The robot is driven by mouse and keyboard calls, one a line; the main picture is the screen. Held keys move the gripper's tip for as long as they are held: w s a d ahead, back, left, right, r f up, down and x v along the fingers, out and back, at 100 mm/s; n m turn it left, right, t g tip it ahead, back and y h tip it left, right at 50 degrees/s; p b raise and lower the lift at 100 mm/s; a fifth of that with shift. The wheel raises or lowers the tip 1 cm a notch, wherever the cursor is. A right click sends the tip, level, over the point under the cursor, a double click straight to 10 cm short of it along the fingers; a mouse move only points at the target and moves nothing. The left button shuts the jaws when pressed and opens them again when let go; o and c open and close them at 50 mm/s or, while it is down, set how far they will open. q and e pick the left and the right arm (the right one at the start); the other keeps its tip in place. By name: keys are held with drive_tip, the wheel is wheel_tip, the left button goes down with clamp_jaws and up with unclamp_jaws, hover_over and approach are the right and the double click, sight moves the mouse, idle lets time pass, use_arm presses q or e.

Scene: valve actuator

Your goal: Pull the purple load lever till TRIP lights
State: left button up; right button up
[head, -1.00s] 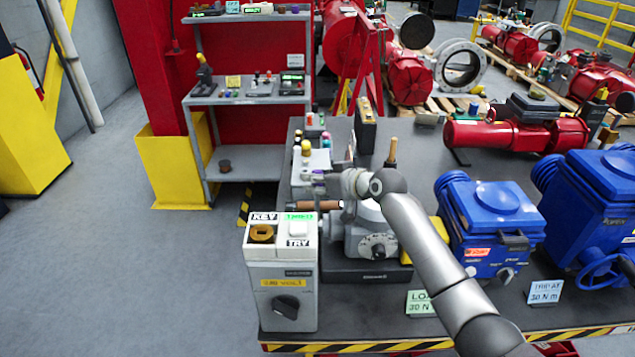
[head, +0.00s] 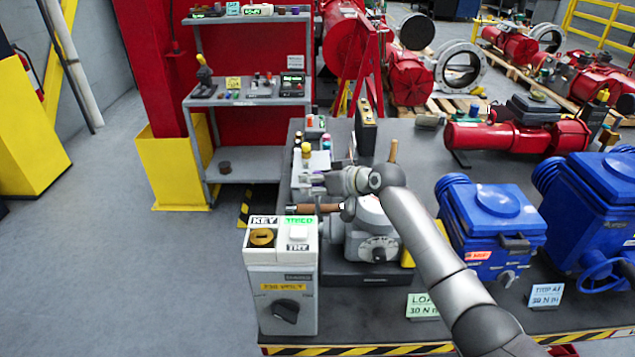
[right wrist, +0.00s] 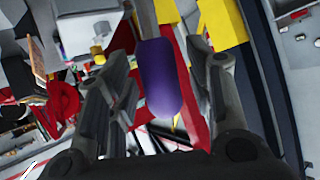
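The purple load lever's rounded grip (right wrist: 165,82) fills the middle of the right wrist view. It lies between the two fingers of my right gripper (right wrist: 158,95), with a visible gap on each side. The gripper is open around the grip, not closed on it. In the head view my right gripper (head: 314,184) is over the left end of the bench, and the purple grip cannot be clearly made out there. A sign reading LOAD 30 N m (head: 422,306) and one reading TRIP AT 30 N m (head: 545,295) stand on the bench. My left gripper is not in view.
A grey control box (head: 283,290) with KEY and TRY labels stands at the bench's front left. Beside it is a grey actuator with a dial (head: 374,248); a brown cylindrical handle (head: 320,209) lies below my gripper. Blue actuators (head: 490,225) stand to the right.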

drive_tip(key=shift+s, duration=0.1)
drive_tip(key=v, duration=1.2)
drive_tip(key=shift+r, duration=0.1)
